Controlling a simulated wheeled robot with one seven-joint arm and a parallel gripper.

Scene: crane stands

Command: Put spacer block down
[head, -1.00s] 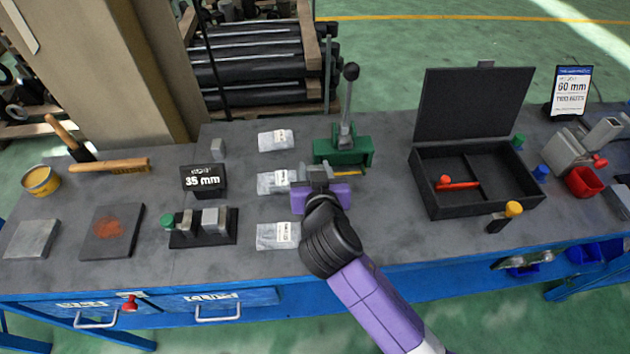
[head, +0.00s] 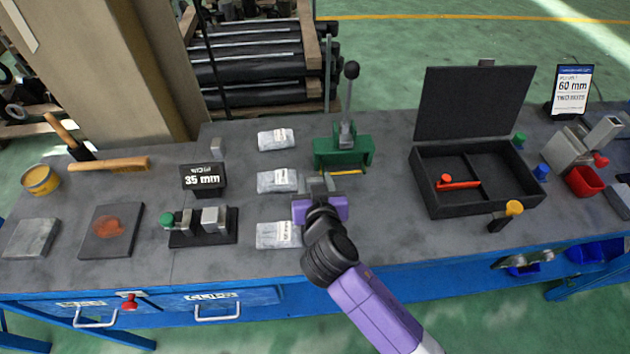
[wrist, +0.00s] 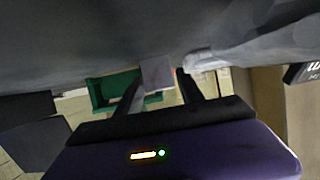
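My gripper (head: 319,185) is over the middle of the bench, between the bagged parts and the green press. Its two dark fingers show in the wrist view with a small grey block, the spacer block (wrist: 157,74), between their tips. The fingers appear closed on it. In the head view the spacer block is mostly hidden by my gripper, and I cannot tell whether it touches the bench top. The green press (head: 342,153), with a black-knobbed lever, stands just behind my gripper; its green body also shows in the wrist view (wrist: 112,88).
Bags (head: 277,181) lie in a column close left of my gripper. A 35 mm sign (head: 203,178) and a black fixture (head: 203,228) stand farther left. An open black case (head: 480,205) is on the right. Bare bench lies between the gripper and the case.

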